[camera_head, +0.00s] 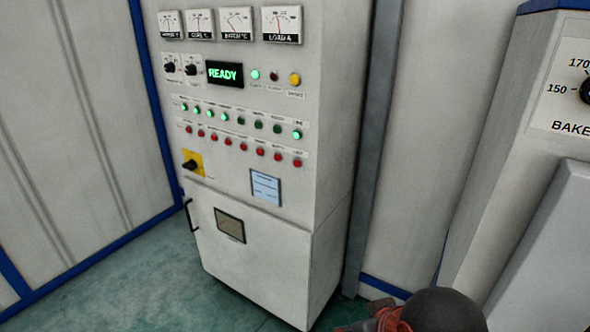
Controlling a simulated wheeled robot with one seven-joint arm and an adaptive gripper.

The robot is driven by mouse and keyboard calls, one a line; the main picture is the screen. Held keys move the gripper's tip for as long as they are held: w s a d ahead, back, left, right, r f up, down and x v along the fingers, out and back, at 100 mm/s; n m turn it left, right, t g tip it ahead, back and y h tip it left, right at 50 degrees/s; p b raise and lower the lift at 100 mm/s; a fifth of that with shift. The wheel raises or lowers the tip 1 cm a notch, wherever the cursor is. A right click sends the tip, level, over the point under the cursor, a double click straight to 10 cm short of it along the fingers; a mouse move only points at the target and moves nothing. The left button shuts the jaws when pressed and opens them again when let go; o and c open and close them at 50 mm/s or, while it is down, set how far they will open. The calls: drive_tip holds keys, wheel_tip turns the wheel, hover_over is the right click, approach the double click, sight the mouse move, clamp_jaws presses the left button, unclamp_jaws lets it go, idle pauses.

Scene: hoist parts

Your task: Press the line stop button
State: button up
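A tall light-grey control cabinet (340,100) stands left of the middle. Its front has a row of several red buttons (243,147) below a row of green buttons (241,121), some of them lit. The small labels by these buttons are too blurred to read, so I cannot tell which one is the line stop button. Above them are a display (225,74) reading READY and a yellow button or lamp (295,79). A black rotary handle on a yellow plate (199,157) sits at the lower left of the panel. My gripper is not in view.
Several gauges (236,23) line the cabinet top. Its lower door (270,258) has a handle and small window. A second machine (530,110) with a BAKE dial is at the right. A dark rounded shape with orange-red parts is at the bottom edge. Green floor (125,285) is clear at left.

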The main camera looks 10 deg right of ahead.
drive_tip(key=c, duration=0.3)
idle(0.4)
